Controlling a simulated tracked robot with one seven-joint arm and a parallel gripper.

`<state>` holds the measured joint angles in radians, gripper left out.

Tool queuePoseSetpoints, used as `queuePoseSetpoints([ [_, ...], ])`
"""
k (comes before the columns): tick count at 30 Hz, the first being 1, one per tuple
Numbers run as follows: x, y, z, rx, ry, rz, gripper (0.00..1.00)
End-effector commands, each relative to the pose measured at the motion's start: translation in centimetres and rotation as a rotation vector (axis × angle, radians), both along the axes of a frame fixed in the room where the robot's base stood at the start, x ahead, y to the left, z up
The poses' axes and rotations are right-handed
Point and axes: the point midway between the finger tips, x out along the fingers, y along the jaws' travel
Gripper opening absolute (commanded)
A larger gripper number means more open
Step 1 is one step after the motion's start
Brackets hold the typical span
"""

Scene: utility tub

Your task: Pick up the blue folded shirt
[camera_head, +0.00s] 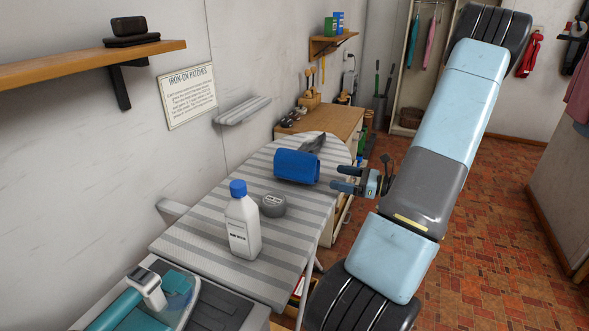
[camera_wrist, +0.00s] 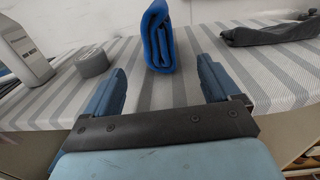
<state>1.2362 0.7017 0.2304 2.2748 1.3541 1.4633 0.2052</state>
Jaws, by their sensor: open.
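The blue folded shirt (camera_head: 297,166) lies as a thick folded bundle on the striped ironing board (camera_head: 180,236), near its far end. In the wrist view the shirt (camera_wrist: 158,38) is ahead of my gripper, at the top middle, between the lines of the two fingers. My gripper (camera_head: 345,179) is at the right side of the board in the head view, a little right of the shirt and apart from it. In the wrist view my gripper (camera_wrist: 160,84) is open, with nothing between its fingers.
A white bottle with a blue cap (camera_head: 242,222) and a grey round tin (camera_head: 273,205) stand left of the shirt. A dark grey cloth item (camera_wrist: 270,31) lies beyond the shirt. A teal iron (camera_head: 150,300) sits at the near end. Striped board surface is free around the shirt.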

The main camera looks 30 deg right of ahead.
Motion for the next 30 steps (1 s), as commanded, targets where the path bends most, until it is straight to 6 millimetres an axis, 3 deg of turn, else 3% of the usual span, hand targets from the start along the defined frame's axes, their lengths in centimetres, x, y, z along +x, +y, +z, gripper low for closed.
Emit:
queuePoseSetpoints([
  [9,4.2,4.0,0.0,-0.001,-0.001,0.012,0.89],
  [20,5.8,5.4,0.1,-0.001,0.000,0.012,0.89],
  [30,8.8,8.4,0.1,-0.001,0.001,0.013,0.89],
])
